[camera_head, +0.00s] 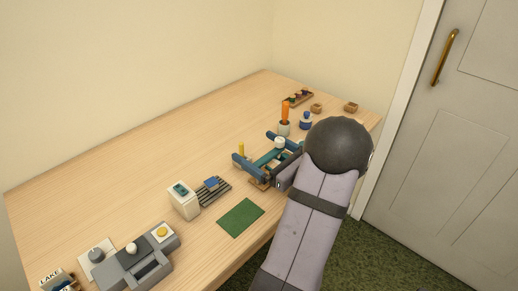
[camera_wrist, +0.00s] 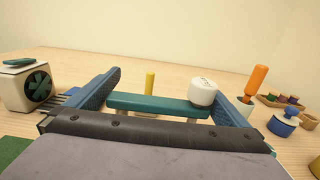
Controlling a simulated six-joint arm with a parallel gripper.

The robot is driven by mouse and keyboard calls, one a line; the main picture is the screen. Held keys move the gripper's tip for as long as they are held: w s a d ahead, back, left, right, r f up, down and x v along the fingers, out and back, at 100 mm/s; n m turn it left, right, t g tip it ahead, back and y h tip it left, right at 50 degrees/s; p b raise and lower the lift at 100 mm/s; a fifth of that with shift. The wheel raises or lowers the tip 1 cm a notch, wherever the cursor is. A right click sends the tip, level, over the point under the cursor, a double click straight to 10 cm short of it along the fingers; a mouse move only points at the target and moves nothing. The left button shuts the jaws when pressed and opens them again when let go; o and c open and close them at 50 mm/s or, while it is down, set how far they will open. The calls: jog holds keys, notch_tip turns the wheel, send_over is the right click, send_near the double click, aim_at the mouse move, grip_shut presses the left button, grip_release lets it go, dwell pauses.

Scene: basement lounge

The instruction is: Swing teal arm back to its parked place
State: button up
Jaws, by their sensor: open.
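The teal arm (camera_wrist: 150,103) is a flat bar lying across the wrist view, with a white round knob (camera_wrist: 203,92) on its right end. In the head view the teal arm (camera_head: 266,158) and the white knob (camera_head: 280,142) show partly between my fingers. A yellow post (camera_wrist: 150,80) stands behind the bar, apart from it in the picture; it also shows in the head view (camera_head: 241,149). My gripper (camera_wrist: 168,78) is open, one blue finger on each side of the bar and knob. I cannot tell whether a finger touches them. My gripper (camera_head: 253,146) hides part of the fixture's base.
Left of my gripper are a white box with a teal dial (camera_head: 185,204), a dark slatted rack (camera_head: 212,193) and a green mat (camera_head: 240,217). A grey console (camera_head: 140,262) stands nearest. An orange-handled tool (camera_head: 285,112), blue jar (camera_head: 305,123) and tray (camera_head: 290,104) stand beyond. The table's back left is clear.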

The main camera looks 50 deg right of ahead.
aim_at(270, 152)
jog(key=c, duration=1.2)
